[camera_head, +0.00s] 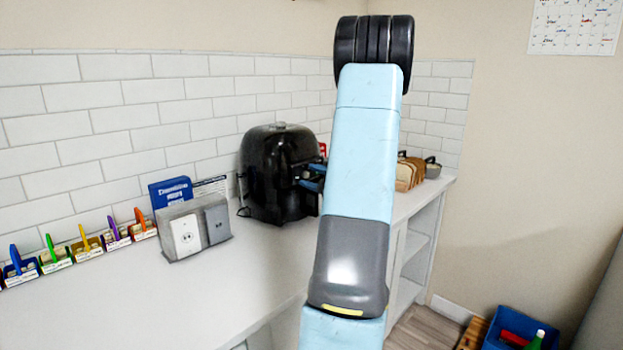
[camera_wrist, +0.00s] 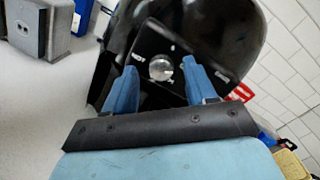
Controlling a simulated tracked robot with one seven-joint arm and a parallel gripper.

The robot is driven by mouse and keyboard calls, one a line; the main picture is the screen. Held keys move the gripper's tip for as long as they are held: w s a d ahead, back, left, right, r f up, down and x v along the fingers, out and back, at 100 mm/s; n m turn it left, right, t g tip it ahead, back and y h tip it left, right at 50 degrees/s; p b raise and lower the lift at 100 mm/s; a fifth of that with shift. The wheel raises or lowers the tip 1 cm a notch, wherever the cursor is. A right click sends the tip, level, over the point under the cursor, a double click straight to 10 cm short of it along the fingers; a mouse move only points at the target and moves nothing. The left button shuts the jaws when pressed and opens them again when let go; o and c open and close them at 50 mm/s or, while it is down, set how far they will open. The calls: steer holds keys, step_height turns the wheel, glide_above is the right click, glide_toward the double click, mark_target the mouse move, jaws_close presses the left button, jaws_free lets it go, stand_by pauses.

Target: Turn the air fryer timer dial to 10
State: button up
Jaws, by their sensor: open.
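The black air fryer (camera_head: 278,172) stands on the white counter against the tiled wall, partly behind my arm. In the wrist view its glossy black body (camera_wrist: 232,30) fills the upper middle. A round, shiny silver dial (camera_wrist: 160,68) sits on its dark front panel. My gripper (camera_wrist: 159,78) is open, with one blue finger on each side of the dial in the picture. I cannot tell whether the fingers touch it. The number the dial points to is too small to read. In the head view only a bit of the blue gripper (camera_head: 312,180) shows beside the fryer.
A grey outlet box (camera_head: 195,228) with a blue package (camera_head: 170,192) behind it stands left of the fryer. Several coloured holders (camera_head: 83,245) line the wall further left. A wooden rack (camera_head: 408,174) stands at the counter's right end. The front counter (camera_head: 150,310) is clear.

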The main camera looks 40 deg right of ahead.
steer(key=s+d, duration=0.2)
steer(key=s, duration=1.1)
steer(key=shift+d+f, duration=0.25)
steer(key=shift+s, duration=0.1)
